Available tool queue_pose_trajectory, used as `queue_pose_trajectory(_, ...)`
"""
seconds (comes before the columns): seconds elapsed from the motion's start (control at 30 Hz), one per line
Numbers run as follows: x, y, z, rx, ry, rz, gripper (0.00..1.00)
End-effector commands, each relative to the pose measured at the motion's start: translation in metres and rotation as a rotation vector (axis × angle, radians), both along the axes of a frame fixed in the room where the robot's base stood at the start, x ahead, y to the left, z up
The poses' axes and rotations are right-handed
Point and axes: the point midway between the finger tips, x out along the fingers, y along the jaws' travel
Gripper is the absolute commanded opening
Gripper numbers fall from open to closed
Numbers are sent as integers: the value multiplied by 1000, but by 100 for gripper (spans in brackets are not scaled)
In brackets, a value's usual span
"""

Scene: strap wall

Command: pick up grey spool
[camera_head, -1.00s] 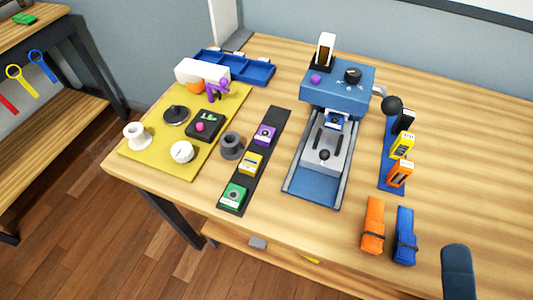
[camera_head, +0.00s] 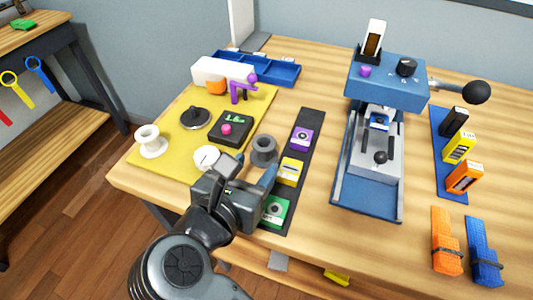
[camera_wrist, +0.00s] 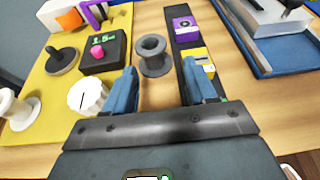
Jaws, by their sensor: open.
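The grey spool (camera_head: 263,151) stands upright on the wooden table, between the yellow mat and the black strip. In the wrist view the grey spool (camera_wrist: 153,56) shows its round flange and dark centre hole, beyond the fingertips and a little left of the middle between them. My gripper (camera_head: 254,166) is open, with its blue fingers apart and nothing between them. In the wrist view my gripper (camera_wrist: 164,80) points toward the spool, which is apart from both fingers.
A yellow mat (camera_head: 177,167) at left holds a white spool (camera_head: 151,142), a white dial (camera_head: 207,158) and a black box (camera_head: 231,129). A black strip (camera_head: 300,171) with purple, yellow and green blocks lies right of the spool. A blue press (camera_head: 386,84) stands further right.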

Motion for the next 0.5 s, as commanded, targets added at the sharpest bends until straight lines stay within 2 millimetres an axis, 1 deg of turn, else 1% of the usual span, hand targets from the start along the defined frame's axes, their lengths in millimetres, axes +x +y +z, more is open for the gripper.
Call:
queue_pose_trajectory(0.03, 0, 8, -2, 23, 12, 5, 56)
queue_pose_trajectory(0.13, 3, 14, -4, 46, 25, 6, 56)
queue_pose_trajectory(0.5, 37, -1, -19, 45, 27, 5, 56)
